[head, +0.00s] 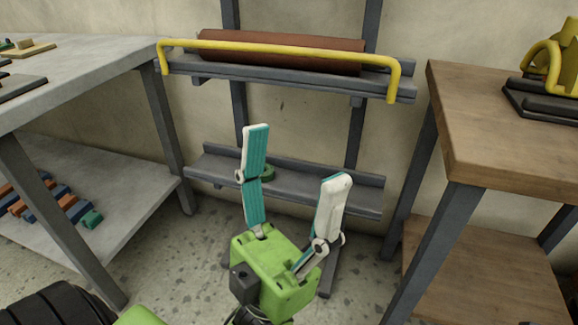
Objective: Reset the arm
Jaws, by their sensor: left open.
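My left gripper (293,170) is in the lower middle of the head view. It has a green body and two white and teal fingers, spread wide apart with nothing between them. It shows in front of the rack's lower shelf (318,191). A dark red roll (282,50) lies on the rack's upper shelf, behind a yellow bar (270,49). A small green round thing (267,173) shows on the lower shelf, partly hidden by the left finger. My right gripper is not in view.
A grey table (95,75) stands at the left, with several coloured blocks on its lower shelf (125,210). A wooden table (500,150) stands at the right, with a yellow and black device (545,80) on it. Speckled floor (180,265) is bare between them.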

